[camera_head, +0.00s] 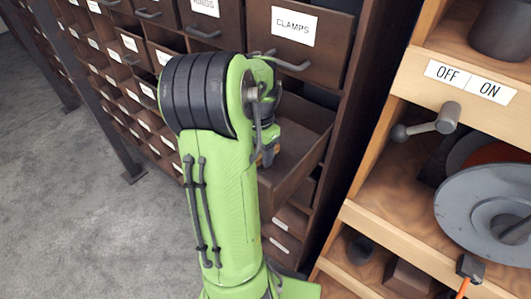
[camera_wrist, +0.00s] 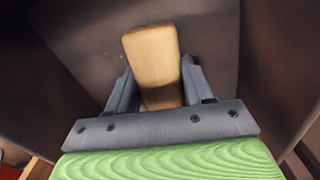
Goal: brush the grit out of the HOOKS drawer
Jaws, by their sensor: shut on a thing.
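In the wrist view my gripper (camera_wrist: 158,88) is shut on a pale wooden block-shaped piece, likely the brush's handle (camera_wrist: 152,52); no bristles show. Around it are the dark brown floor and walls of an open drawer (camera_wrist: 215,30). In the head view an open drawer (camera_head: 300,142) stands below the CLAMPS drawer, partly behind my green arm. Its label is hidden, so I cannot read whether it says HOOKS. I cannot make out grit clearly; only a few faint pale specks show on the drawer floor in the wrist view.
The shut CLAMPS drawer (camera_head: 297,40) is just above the open one. More labelled drawers fill the cabinet to the left. On the right is a wooden shelf unit (camera_head: 385,215) with an OFF/ON lever (camera_head: 430,122) and a grey disc (camera_head: 485,215). Grey floor lies open at left.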

